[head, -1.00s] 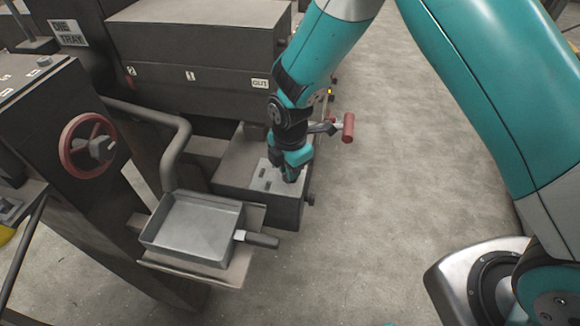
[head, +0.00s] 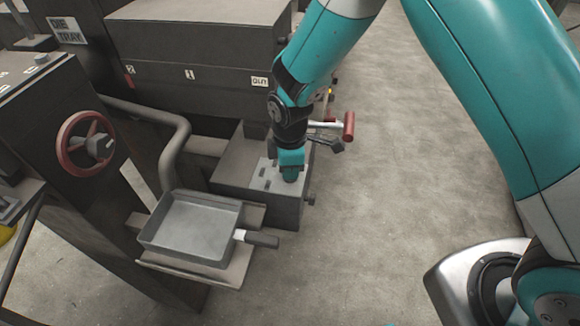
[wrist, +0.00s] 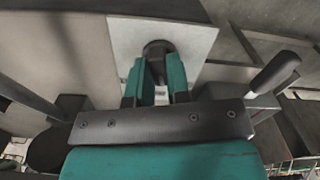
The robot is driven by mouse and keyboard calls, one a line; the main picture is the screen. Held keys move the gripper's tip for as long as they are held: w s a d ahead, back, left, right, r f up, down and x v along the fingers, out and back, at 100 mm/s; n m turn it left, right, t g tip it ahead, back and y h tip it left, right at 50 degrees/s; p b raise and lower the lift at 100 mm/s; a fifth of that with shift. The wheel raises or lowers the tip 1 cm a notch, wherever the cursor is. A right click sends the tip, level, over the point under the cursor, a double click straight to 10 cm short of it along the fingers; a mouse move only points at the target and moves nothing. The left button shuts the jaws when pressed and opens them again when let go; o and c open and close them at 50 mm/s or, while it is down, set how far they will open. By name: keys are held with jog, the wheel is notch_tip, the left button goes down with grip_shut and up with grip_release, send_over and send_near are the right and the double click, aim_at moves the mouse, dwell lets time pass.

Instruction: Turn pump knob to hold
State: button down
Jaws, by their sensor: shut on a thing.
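The pump knob (wrist: 157,48) is a dark round knob on a pale grey plate (wrist: 195,40) in the wrist view. The same plate (head: 268,180), with dark slots, lies on top of a low dark box (head: 232,171) in the head view. My gripper (wrist: 157,66) is shut on the knob, its two teal fingers on either side of it. In the head view my gripper (head: 290,174) points down onto the plate and hides the knob. Any marks for the knob's positions are not readable.
A grey metal pan (head: 190,230) with a dark handle (head: 262,240) sits on a ledge left of the box. A red handwheel (head: 86,142) is on the cabinet at left. A red-gripped crank (head: 348,126) sticks out right of my wrist. Open floor lies to the right.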

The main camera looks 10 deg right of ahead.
jog(key=shift+m, duration=1.5)
jog(key=shift+r, duration=0.1)
jog(key=c, duration=1.1)
grip_release()
notch_tip(320, 180, up, 17)
jog(key=shift+r+b, duration=0.2)
jog(key=shift+b, duration=0.65)
